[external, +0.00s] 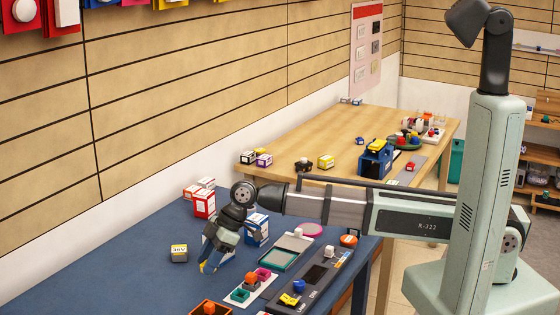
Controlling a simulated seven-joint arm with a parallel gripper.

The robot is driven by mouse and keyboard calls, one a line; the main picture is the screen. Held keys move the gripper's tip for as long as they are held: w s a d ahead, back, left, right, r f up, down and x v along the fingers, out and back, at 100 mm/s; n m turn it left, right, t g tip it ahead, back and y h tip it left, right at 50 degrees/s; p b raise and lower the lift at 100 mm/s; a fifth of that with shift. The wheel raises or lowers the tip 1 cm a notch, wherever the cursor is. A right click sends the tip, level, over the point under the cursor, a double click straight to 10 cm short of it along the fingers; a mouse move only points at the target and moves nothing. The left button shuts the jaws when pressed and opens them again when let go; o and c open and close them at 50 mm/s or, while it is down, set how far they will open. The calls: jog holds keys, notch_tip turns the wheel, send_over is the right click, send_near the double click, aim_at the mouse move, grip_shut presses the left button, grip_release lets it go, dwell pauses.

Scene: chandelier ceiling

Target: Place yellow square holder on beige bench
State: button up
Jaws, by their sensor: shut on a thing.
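My gripper (206,266) points down low over the blue bench (130,270), left of the green-framed tray. A small yellow piece (203,265) shows at its fingertips, and the gripper is shut on it. This looks like the yellow square holder, but the fingers hide most of it and its shape is unclear. I cannot tell whether it touches the bench. The beige bench (290,140), with a light wood top, stands behind the blue one, far from my gripper.
Red-white boxes (204,203) and a blue-white box (257,229) stand close behind my gripper. Trays with coloured pieces (250,287) lie right. The beige bench holds a yellow box (326,162) and a blue carrier (376,160); its middle has free room.

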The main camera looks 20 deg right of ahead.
aim_at(211, 288)
jog(key=shift+f, duration=2.6)
jog(key=shift+f, duration=0.15)
jog(key=o, duration=1)
jog(key=shift+o, duration=0.2)
jog(key=v, duration=1.2)
jog(key=shift+r, duration=0.25)
jog(key=shift+c, duration=0.4)
